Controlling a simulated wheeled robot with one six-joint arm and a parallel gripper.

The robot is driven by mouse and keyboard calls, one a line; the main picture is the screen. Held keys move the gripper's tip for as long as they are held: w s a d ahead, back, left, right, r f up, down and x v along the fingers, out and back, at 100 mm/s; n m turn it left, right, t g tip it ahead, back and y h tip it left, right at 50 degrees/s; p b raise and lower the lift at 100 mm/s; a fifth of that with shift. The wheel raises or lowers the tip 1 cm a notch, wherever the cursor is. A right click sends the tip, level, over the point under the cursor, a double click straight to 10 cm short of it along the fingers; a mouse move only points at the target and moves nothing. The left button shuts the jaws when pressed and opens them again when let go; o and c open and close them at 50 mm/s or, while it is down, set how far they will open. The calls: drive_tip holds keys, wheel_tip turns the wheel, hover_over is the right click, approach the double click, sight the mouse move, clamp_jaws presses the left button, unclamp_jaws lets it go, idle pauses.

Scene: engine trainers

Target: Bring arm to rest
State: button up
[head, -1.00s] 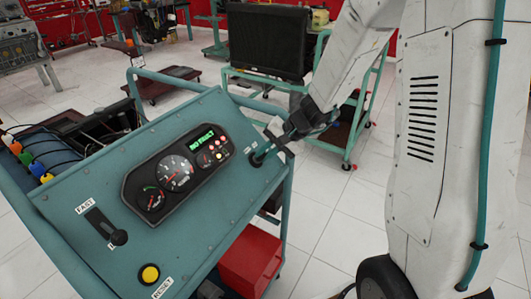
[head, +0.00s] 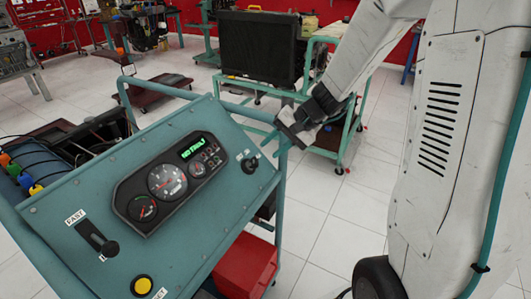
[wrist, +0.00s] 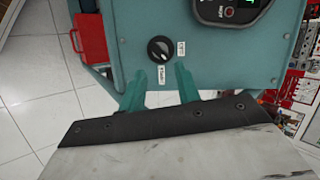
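My gripper (head: 275,146) is in the head view, to the upper right of the black rotary knob (head: 249,165) on the teal engine control panel (head: 85,200). In the wrist view my gripper (wrist: 158,82) shows two teal fingers spread apart with nothing between them. The knob (wrist: 160,49) lies beyond the fingertips there, apart from them, with small labels beside it. The dash cluster's green display (head: 197,147) is lit.
A lever (head: 97,238) and a yellow button (head: 142,286) are on the panel. A red box (head: 245,265) sits low on the trainer. A teal cart with a black radiator (head: 260,45) stands behind. White floor is open to the right of the trainer.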

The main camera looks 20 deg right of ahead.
drive_tip(key=shift+s+d+r, duration=0.1)
drive_tip(key=shift+d+r, duration=0.1)
idle(0.4)
drive_tip(key=s+a+r+n+g+h, duration=0.1)
drive_tip(key=s+r+n+h, duration=0.2)
drive_tip(key=s, duration=1)
drive_tip(key=s+a+r+n+g+h, duration=0.1)
drive_tip(key=s+r+n+h, duration=0.3)
drive_tip(key=s+r, duration=0.5)
drive_tip(key=shift+s+r+n+g, duration=0.3)
drive_tip(key=shift+s, duration=2.45)
drive_tip(key=shift+a, duration=0.1)
